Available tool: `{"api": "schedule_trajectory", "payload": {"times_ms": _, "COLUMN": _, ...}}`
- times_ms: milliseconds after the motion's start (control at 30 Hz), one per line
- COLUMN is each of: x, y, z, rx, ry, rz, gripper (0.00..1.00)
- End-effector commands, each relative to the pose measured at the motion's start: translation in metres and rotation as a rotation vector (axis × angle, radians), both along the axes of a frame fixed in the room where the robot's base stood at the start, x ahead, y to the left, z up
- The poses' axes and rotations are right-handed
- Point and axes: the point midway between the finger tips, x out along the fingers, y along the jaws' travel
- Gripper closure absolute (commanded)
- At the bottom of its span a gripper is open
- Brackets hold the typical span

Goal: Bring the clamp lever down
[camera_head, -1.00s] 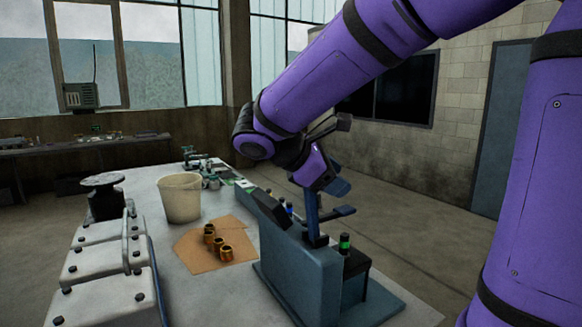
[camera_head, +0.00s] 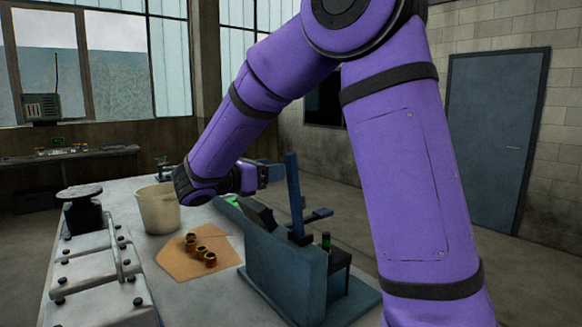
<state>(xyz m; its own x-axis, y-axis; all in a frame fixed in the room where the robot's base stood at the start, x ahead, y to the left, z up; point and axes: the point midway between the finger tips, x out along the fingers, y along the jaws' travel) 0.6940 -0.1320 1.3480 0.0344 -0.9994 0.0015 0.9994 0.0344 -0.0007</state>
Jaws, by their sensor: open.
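The clamp lever (camera_head: 294,195) is a blue bar standing nearly upright on the blue-grey clamp fixture (camera_head: 285,270) at the table's right side. A short dark blue arm (camera_head: 317,215) sticks out level to the right near its foot. My gripper (camera_head: 264,174) is at the end of my purple arm, just left of the lever's upper part in the picture. It is open, with nothing seen in it. Its fingers are small and partly hidden, and I cannot tell whether they touch the lever.
Brass bushings (camera_head: 201,250) lie on a brown sheet (camera_head: 172,262) left of the fixture. A pale bucket (camera_head: 158,210) stands behind them. A white engine cover (camera_head: 100,285) fills the front left. A green-banded dark cylinder (camera_head: 326,241) stands on the fixture.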

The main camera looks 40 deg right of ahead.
Motion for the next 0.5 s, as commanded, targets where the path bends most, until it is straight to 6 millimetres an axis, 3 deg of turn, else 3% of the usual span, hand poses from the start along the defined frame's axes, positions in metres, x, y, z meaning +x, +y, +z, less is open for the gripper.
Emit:
{"api": "schedule_trajectory", "payload": {"times_ms": 200, "x": 0.0, "y": -0.038, "z": 0.0, "rx": 0.001, "ry": -0.001, "rz": -0.004, "gripper": 0.48}}
{"api": "schedule_trajectory", "payload": {"times_ms": 500, "x": 0.002, "y": -0.063, "z": 0.0, "rx": 0.001, "ry": 0.0, "rz": -0.001, "gripper": 0.48}}
